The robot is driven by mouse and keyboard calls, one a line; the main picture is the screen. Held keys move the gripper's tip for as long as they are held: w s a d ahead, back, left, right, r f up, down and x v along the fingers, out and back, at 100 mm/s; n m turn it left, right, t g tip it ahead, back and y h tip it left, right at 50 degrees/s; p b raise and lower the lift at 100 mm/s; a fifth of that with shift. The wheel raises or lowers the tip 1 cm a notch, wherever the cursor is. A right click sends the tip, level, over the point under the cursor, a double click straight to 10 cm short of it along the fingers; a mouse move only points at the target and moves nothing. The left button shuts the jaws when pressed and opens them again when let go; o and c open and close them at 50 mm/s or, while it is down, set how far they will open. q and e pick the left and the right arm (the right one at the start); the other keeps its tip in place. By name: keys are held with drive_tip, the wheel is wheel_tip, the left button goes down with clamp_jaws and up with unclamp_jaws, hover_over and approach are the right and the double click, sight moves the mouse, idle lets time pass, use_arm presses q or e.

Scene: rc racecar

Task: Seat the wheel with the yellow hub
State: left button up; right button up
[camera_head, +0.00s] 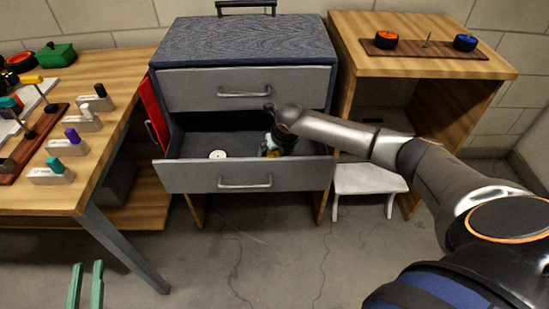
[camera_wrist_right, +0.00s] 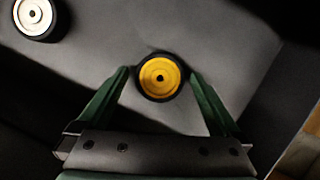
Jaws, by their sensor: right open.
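The wheel with the yellow hub (camera_wrist_right: 160,77) has a black tyre and lies in the open lower drawer (camera_head: 185,177). In the right wrist view it sits between the two green fingers of my right gripper (camera_wrist_right: 160,72), which is open around it. I cannot tell whether the fingers touch the tyre. In the head view the right gripper (camera_head: 272,147) is inside the drawer and mostly hides this wheel. My left gripper (camera_head: 87,264) is at the bottom left, its two green fingers apart and empty, over the floor.
A white-hubbed wheel (camera_wrist_right: 36,15) lies in the same drawer, also seen in the head view (camera_head: 217,154). The upper drawer (camera_head: 200,91) is shut above. A wooden stand (camera_head: 455,68) at right holds a board with orange and blue wheels. A workbench (camera_head: 105,140) stands at left.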

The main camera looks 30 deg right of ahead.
drive_tip(key=c, duration=1.2)
drive_tip(key=shift+c, duration=0.2)
